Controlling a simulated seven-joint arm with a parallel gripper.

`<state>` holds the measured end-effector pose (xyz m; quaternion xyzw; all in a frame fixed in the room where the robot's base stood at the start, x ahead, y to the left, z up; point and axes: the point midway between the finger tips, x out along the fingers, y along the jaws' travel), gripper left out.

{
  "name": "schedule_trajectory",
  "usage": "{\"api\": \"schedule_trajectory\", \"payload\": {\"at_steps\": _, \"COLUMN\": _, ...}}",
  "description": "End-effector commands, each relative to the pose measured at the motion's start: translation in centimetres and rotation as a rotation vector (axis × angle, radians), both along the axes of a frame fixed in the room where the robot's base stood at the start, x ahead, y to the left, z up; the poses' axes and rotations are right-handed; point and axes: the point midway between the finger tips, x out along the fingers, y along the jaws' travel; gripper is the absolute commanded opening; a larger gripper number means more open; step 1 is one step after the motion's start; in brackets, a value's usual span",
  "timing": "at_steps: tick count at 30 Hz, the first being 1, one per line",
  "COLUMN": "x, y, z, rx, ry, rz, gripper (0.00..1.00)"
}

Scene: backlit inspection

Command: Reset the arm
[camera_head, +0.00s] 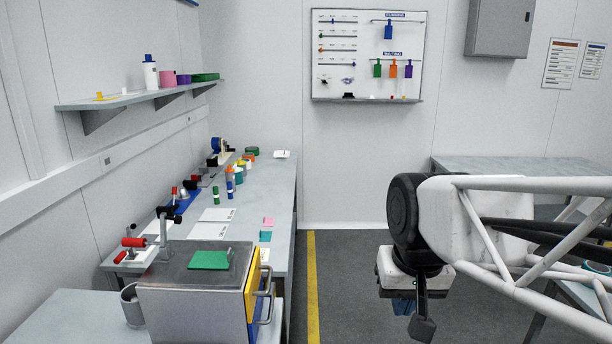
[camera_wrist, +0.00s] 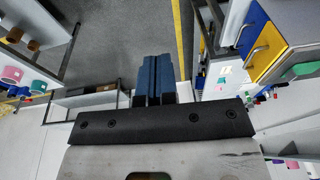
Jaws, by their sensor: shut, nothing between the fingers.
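My arm reaches in from the right in the head view, with a white lattice link and a black wrist joint. My gripper (camera_head: 403,306) hangs below the wrist, pointing down over the open floor, right of the yellow floor line. In the wrist view its two blue fingers (camera_wrist: 154,72) are together, with nothing held between them. The fingertips are partly hidden behind the wrist in the head view.
A long grey bench (camera_head: 190,235) with several small items runs along the left wall. A grey cabinet (camera_head: 195,295) with a green pad (camera_head: 209,260) on top stands at its near end. Another bench (camera_head: 520,164) is behind my arm. Grey floor (camera_head: 345,270) between is clear.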

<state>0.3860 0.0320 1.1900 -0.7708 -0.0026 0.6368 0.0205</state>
Motion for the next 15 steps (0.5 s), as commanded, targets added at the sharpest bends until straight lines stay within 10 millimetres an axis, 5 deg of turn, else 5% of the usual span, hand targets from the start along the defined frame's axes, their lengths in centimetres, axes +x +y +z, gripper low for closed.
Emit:
{"api": "schedule_trajectory", "payload": {"at_steps": 6, "x": -4.7, "y": -2.6, "z": -3.2, "rx": -0.027, "ry": -0.029, "rz": -0.002, "gripper": 0.0}}
{"api": "schedule_trajectory", "payload": {"at_steps": 15, "x": -7.1, "y": -3.6, "z": -5.1, "rx": -0.041, "ry": -0.042, "rz": 0.0, "gripper": 0.0}}
